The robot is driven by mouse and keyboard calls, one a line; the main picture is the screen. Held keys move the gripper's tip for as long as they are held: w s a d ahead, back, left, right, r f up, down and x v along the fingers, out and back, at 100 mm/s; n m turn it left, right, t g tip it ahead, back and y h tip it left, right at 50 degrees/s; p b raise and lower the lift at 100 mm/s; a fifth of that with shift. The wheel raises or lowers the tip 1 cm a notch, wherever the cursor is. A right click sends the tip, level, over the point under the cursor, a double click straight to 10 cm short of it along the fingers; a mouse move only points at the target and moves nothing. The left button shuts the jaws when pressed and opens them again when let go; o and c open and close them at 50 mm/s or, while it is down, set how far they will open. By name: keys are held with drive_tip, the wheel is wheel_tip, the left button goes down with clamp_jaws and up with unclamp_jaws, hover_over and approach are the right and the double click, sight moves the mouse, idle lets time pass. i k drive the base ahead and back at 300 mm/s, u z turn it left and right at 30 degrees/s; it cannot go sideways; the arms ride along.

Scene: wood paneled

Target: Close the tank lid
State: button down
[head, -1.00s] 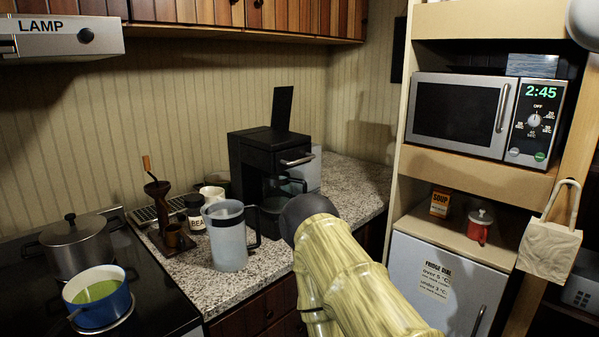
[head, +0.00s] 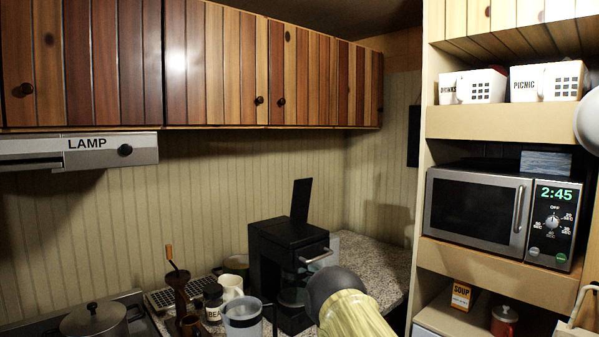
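The black coffee machine (head: 277,243) stands on the counter near the back corner. A flat black lid (head: 301,200) stands upright at the top rear of the machine, raised open. A metallic handle (head: 316,256) juts from the machine's front right. My gripper itself does not show. The arm covers part of the machine's lower right side.
A clear jug (head: 243,322), a white cup (head: 231,286), a bean jar (head: 213,303) and a grinder (head: 178,290) crowd the counter left of the machine. A pot (head: 94,322) sits on the stove. A microwave (head: 475,208) fills the right shelf. Wooden cabinets (head: 225,65) hang above.

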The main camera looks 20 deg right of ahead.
sight(302, 188)
drive_tip(key=z, duration=0.55)
drive_tip(key=k, duration=0.6)
drive_tip(key=z, duration=0.7)
drive_tip(key=i, duration=0.75)
drive_tip(key=u, duration=0.5)
drive_tip(key=i, duration=0.8)
drive_tip(key=u, duration=0.65)
